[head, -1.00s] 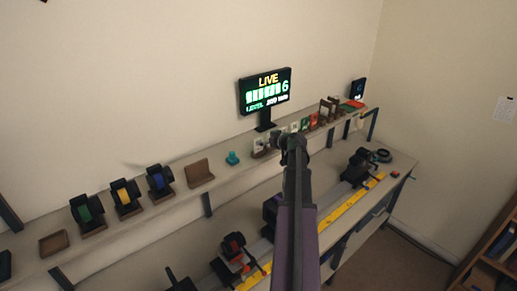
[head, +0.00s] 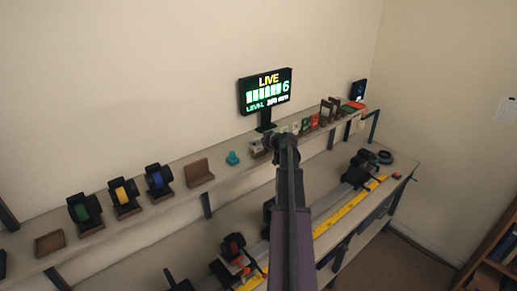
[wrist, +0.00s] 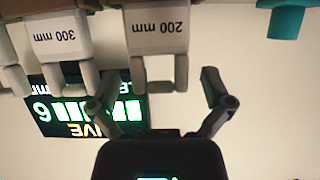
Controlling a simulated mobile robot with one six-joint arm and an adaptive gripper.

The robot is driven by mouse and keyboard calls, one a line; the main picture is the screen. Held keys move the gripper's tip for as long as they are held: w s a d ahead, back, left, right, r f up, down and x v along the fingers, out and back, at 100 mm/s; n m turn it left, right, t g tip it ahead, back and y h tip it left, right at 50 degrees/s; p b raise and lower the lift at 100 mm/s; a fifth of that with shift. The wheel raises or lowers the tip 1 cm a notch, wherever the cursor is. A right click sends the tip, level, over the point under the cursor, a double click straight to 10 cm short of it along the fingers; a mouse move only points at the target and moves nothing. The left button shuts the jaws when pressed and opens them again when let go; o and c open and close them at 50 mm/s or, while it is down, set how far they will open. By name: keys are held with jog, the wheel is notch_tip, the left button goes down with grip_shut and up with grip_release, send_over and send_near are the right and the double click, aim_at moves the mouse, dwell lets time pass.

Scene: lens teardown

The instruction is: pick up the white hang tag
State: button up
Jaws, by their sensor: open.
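A small pale thing (head: 361,124) hangs below the shelf edge near its right end in the head view; it is too small for me to tell if it is the white hang tag. In the wrist view a white label reading 200 mm (wrist: 158,30) is on a holder with two grey prongs, and a label reading 300 mm (wrist: 58,36) is to its left. My gripper (wrist: 160,88) is open and empty, its fingers apart on either side of the 200 mm holder's prongs. In the head view my arm hides most of my gripper.
The lit display (head: 265,92) stands behind my gripper, and shows upside down in the wrist view. A teal piece (wrist: 286,20) is at the wrist view's top right. Reels (head: 124,196) and a brown tray (head: 50,243) line the shelf. A yellow ruler (head: 345,214) lies on the bench below.

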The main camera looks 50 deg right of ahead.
jog(key=c, duration=1)
jog(key=shift+o, duration=0.2)
jog(key=shift+r, duration=0.15)
notch_tip(320, 180, up, 4)
jog(key=p, duration=0.4)
jog(key=s+p, duration=0.1)
jog(key=s, duration=1.5)
jog(key=shift+d+r, duration=0.25)
jog(key=shift+r, duration=0.1)
